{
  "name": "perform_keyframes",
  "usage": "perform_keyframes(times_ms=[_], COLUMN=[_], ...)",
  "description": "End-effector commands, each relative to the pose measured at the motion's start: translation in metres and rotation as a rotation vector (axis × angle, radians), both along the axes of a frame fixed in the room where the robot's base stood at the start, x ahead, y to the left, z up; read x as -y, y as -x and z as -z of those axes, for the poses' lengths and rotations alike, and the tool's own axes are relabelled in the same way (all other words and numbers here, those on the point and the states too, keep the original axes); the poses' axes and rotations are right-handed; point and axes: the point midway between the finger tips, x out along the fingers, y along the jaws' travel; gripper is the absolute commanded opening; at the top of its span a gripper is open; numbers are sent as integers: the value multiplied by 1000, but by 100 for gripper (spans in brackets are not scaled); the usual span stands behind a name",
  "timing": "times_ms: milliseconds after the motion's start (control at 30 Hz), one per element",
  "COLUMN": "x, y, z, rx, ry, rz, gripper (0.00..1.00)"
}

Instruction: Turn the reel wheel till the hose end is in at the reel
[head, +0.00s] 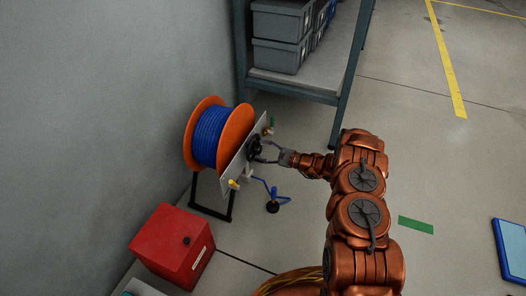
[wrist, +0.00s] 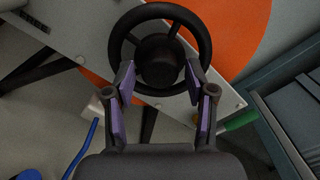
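The reel (head: 235,138) has orange flanges and is wound with blue hose (head: 209,136). Its black wheel (head: 254,149) sits on a pale panel (head: 238,166); in the wrist view the wheel (wrist: 203,35) faces me. My gripper (head: 266,153) is at the wheel. In the wrist view my gripper (wrist: 160,72) is open, its two purple-padded fingers apart on either side of the hub, overlapping the lower rim. I cannot tell whether they touch it. A blue hose length (head: 262,183) hangs below the panel, near a blue piece with a black round base (head: 273,207) on the floor.
A red box (head: 173,246) stands in front of the reel by the grey wall (head: 90,110). A metal shelf (head: 300,90) with grey bins (head: 278,55) stands behind. A green floor mark (head: 416,225) and a blue flat object (head: 512,250) lie right. The floor right of my arm is mostly clear.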

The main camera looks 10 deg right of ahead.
Motion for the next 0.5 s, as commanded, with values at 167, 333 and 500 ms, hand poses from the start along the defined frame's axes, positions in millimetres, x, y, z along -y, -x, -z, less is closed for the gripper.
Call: perform_keyframes(times_ms=[167, 333, 500], x=[0, 0, 0], y=[0, 0, 0], z=[0, 0, 0], rx=[0, 0, 0], ry=[0, 0, 0], rz=[0, 0, 0], gripper=[33, 15, 3])
